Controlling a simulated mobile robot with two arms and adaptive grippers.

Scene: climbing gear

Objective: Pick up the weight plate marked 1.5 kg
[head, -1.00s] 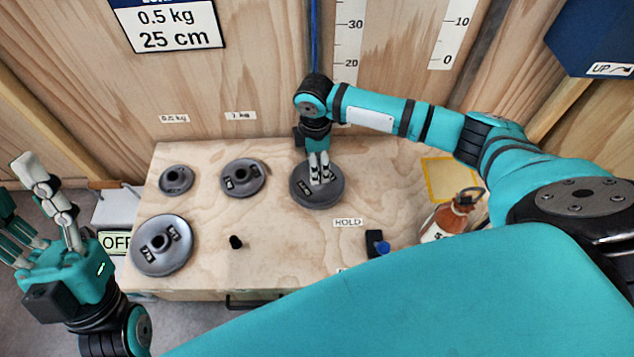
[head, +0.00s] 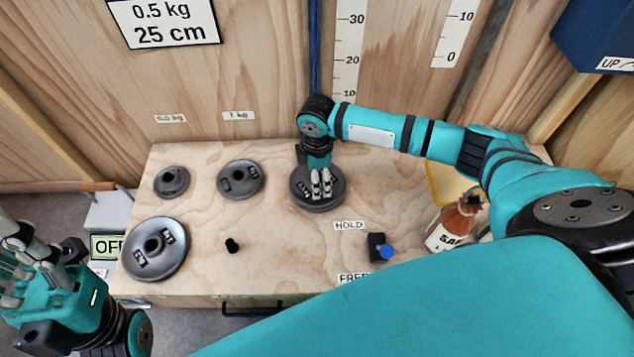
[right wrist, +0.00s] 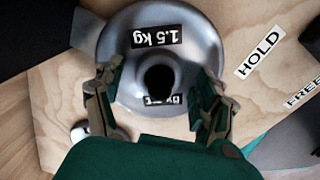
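The weight plate marked 1.5 kg (right wrist: 158,37) is a grey disc with a raised hub and a centre hole. In the head view the plate (head: 318,203) lies flat on the wooden bench top, under my right gripper (head: 321,194). In the right wrist view the gripper's fingers (right wrist: 158,115) point down over the plate, spread on either side of the hub with gaps to it. Whether the fingertips touch the plate is unclear. My left gripper (head: 22,265) is at the lower left edge of the head view, empty, with its fingers apart and partly cut off.
Other plates lie to the left: small (head: 171,182), medium (head: 240,179) and large (head: 155,249).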

